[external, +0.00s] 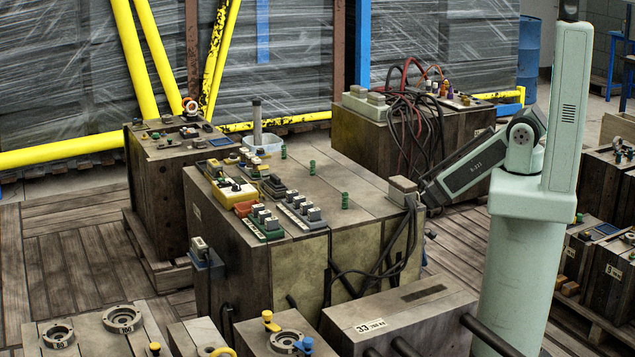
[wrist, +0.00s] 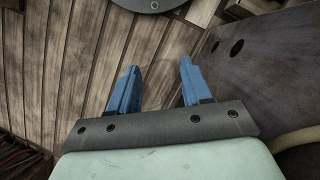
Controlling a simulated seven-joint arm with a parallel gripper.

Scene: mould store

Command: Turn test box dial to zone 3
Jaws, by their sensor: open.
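A small yellow box (external: 244,203) with a pale top panel and a dark knob (external: 236,187) lies on the large wooden crate. It looks like the test box, but the zone marks and the knob's setting are too small to read. My gripper (wrist: 157,70) shows in the wrist view with two blue fingers spread apart and nothing between them. It is over wooden planks, away from any dial. In the external view my gripper is hidden, and my forearm slopes down to the left behind the right end of the large crate.
The large crate (external: 350,222) also carries rows of switch boxes (external: 300,212) and green posts (external: 344,200). A cable-covered crate (external: 362,143) stands behind. A dark panel (wrist: 265,75) lies close right of my fingers, and a dark round disc (wrist: 150,4) is ahead.

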